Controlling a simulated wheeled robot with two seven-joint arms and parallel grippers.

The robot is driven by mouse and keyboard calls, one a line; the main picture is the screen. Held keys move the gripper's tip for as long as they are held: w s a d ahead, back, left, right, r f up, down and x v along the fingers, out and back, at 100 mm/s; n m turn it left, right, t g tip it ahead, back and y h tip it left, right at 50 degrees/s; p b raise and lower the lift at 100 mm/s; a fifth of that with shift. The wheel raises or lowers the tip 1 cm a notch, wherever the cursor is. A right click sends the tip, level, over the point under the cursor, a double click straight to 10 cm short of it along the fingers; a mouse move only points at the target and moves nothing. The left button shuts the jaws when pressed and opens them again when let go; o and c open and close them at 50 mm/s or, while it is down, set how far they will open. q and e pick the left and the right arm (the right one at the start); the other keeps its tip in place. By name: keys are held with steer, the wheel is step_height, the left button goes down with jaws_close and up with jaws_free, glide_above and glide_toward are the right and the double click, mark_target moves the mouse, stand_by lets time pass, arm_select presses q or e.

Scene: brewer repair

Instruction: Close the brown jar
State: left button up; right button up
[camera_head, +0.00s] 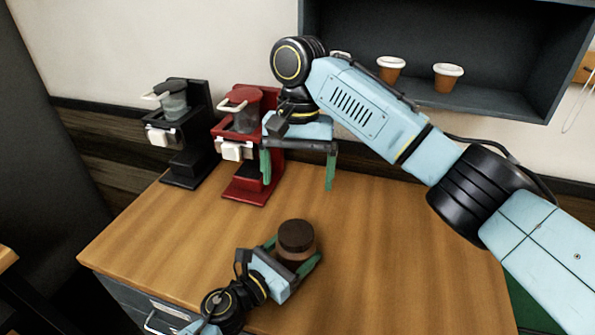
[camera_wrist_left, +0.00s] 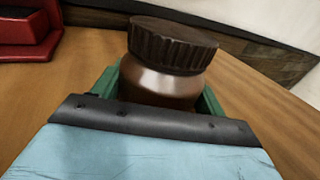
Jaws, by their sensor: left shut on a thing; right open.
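The brown jar (camera_head: 297,256) stands upright on the wooden counter, with its dark ribbed lid (camera_head: 296,234) on top. In the left wrist view the jar's glossy body (camera_wrist_left: 160,86) shows under the lid (camera_wrist_left: 172,44); I cannot tell how tight the lid is. My left gripper (camera_head: 300,263) is shut on the jar's body, one green finger on each side. My right gripper (camera_head: 298,178) is open and empty, its green fingers pointing down in front of the red brewer, behind and above the jar.
A red brewer (camera_head: 245,190) and a black brewer (camera_head: 187,165) stand at the counter's back left. The wooden counter (camera_head: 420,270) is clear to the right of the jar.

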arm_select(q)
steer(key=o, duration=2)
steer(key=shift+c, duration=0.2)
steer(key=b+v, duration=0.1)
steer(key=v, duration=1.1)
steer(key=shift+s+a+f+b, duration=0.1)
steer(key=shift+s+a+b, duration=0.15)
steer(key=shift+b, duration=0.1)
steer(key=shift+s+a, duration=0.3)
